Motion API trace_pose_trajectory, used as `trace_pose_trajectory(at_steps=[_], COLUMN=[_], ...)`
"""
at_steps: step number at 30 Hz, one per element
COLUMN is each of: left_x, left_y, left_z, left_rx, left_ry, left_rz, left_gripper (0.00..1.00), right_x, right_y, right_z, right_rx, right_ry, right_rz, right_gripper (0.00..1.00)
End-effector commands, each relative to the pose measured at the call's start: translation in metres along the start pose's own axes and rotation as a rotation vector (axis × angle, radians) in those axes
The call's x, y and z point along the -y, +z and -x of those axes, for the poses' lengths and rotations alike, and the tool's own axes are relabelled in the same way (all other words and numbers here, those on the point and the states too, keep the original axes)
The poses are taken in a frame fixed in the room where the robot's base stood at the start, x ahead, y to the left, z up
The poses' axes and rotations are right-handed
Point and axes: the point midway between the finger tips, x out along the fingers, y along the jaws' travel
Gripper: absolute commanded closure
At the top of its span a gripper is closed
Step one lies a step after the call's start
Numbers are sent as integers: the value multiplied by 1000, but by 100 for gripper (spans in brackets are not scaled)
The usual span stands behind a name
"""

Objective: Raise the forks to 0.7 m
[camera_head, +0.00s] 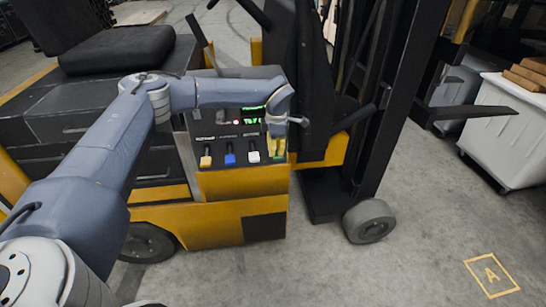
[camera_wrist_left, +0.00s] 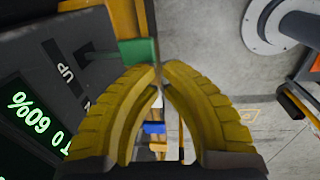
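The forklift's lever panel (camera_head: 240,140) carries a row of knobs: yellow (camera_head: 206,161), blue (camera_head: 230,159), white (camera_head: 253,156) and green (camera_head: 279,158). My left gripper (camera_head: 277,148) is at the green knob end. In the left wrist view its yellow fingers (camera_wrist_left: 161,66) meet or nearly meet at the tips, with nothing seen between the tips. The green knob (camera_wrist_left: 138,52) is right beside the tips; I cannot tell if they touch it. The display (camera_wrist_left: 35,120) reads about 60%. The black forks (camera_head: 475,112) are raised off the floor. My right gripper is not in view.
The black mast (camera_head: 392,95) stands right of the panel, above a front wheel (camera_head: 369,221). A white tote (camera_head: 503,130) with brown boxes is by the forks. The seat (camera_head: 118,48) is at upper left. The floor at lower right is clear.

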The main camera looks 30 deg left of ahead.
Motion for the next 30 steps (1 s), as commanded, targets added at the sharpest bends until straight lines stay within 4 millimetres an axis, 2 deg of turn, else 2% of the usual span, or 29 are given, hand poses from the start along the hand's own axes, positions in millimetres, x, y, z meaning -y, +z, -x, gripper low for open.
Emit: trace_pose_trajectory(at_steps=[1,6,12,18,30], left_x=[2,9,15,17,17], left_y=[0,0,0,0,0], left_z=[10,35,54,60,61], left_rx=[1,1,1,0,0], left_ry=[1,1,1,0,0], left_rz=[-1,0,1,0,1], left_gripper=[100,100,100,100,100], right_x=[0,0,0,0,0], right_y=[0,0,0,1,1], right_z=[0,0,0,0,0], right_rx=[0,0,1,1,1], right_ry=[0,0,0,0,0], right_rz=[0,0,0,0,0], right_gripper=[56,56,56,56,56])
